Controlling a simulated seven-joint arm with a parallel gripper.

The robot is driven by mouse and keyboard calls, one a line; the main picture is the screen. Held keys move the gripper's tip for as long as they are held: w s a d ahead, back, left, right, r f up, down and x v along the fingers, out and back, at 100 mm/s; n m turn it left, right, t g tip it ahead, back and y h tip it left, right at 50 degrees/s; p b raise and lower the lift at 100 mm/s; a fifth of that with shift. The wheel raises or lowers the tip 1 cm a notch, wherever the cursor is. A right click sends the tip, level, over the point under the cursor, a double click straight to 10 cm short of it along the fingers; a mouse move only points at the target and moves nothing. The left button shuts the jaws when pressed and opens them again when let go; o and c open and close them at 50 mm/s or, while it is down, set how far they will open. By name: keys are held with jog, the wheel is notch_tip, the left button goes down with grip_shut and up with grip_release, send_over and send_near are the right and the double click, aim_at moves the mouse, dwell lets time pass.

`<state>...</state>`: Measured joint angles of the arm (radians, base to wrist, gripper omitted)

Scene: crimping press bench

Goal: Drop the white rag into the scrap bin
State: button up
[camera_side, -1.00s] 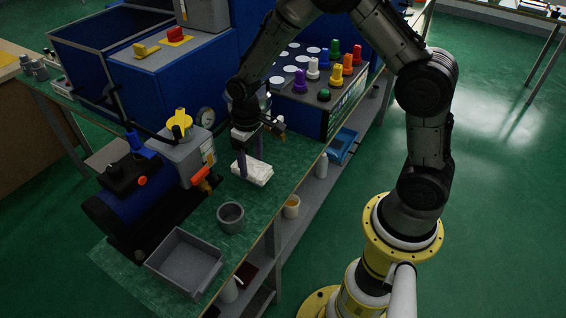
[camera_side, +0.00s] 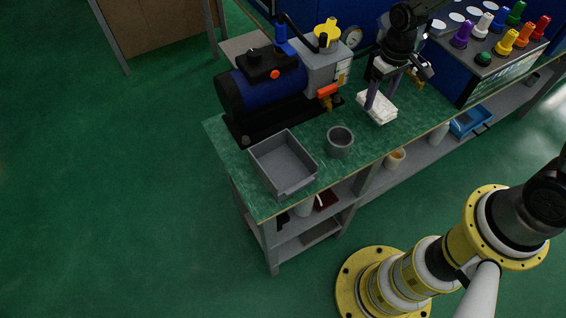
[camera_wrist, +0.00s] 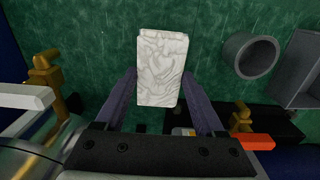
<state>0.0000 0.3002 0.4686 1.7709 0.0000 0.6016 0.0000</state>
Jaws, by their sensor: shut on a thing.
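The white rag (camera_side: 377,108) is a folded, creased block at the bench's green top, right of the round grey pot. My gripper (camera_side: 381,97) points down and is shut on it, one dark purple finger at each side. In the wrist view the rag (camera_wrist: 162,68) sits between the fingertips of my gripper (camera_wrist: 159,80). I cannot tell whether the rag touches the bench or hangs just above it. A grey rectangular open bin (camera_side: 297,190), which looks like the scrap bin, stands at the bench's near left corner and looks empty.
The round grey pot (camera_side: 340,148) stands between the rag and the bin; it also shows in the wrist view (camera_wrist: 250,56). The blue and grey press (camera_side: 275,85) is behind them. A panel of coloured knobs (camera_side: 490,45) stands at the right.

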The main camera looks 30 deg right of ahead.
notch_tip(320, 180, up, 17)
jog(key=s+a, duration=0.2)
jog(key=a, duration=2.4)
notch_tip(320, 180, down, 12)
jog(key=shift+w+a+r, duration=0.2)
jog(key=shift+a+r, duration=0.05)
jog(key=shift+a, duration=0.05)
jog(key=o, duration=1.6)
